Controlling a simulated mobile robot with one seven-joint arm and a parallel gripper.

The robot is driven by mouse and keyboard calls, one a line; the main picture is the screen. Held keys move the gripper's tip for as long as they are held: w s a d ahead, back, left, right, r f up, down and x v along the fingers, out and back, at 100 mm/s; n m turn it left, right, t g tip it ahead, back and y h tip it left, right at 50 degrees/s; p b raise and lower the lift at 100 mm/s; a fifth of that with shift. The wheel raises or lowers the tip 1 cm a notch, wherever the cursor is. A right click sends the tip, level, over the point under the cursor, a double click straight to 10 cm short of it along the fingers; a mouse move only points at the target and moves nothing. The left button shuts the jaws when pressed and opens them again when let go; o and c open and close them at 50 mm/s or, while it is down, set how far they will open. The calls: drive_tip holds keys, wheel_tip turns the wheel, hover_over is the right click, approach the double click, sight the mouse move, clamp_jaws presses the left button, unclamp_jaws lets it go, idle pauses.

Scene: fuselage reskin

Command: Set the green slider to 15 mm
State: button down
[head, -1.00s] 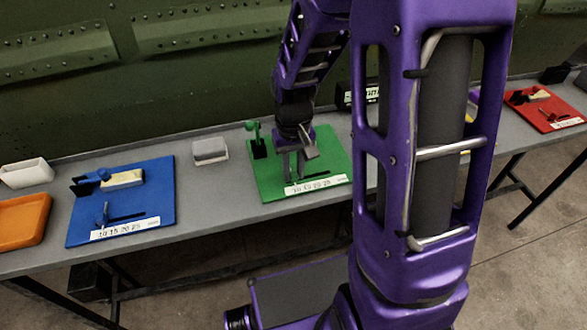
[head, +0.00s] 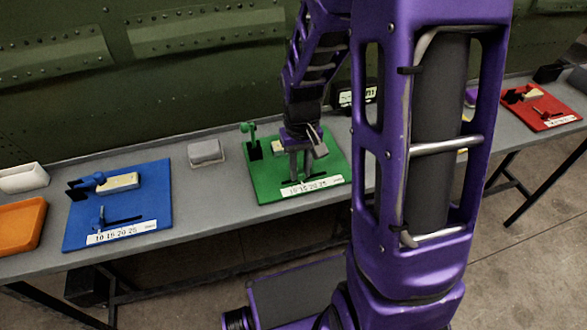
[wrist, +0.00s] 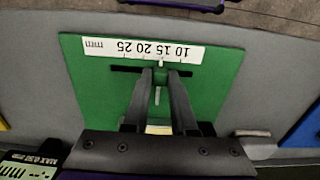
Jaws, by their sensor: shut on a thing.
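The green board (head: 264,184) lies on the bench and carries a white scale strip (head: 315,185) marked 10, 15, 20, 25. My gripper (head: 299,177) reaches down over the board at its front slot. In the wrist view my gripper (wrist: 160,74) is shut on the small green slider (wrist: 160,77), which sits in the dark slot (wrist: 125,69) beside the scale (wrist: 140,50). The scale appears upside down there, with 10 at the right. The slider's white line is about level with the 15; an exact reading is too small to tell. The fingers hide the slider's sides.
A blue board (head: 150,205) with a similar scale lies to the left, and a red board (head: 545,120) far right. A grey block (head: 206,152) sits between the blue and green boards. A green upright lever (head: 249,130) stands on the green board's back left.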

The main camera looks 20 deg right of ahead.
sight(299, 172)
drive_tip(key=c, duration=0.7)
unclamp_jaws()
drive_tip(key=shift+a, duration=0.1)
wheel_tip(299, 172, up, 18)
drive_tip(key=shift+f+p, duration=0.25)
drive_tip(key=shift+p, duration=1)
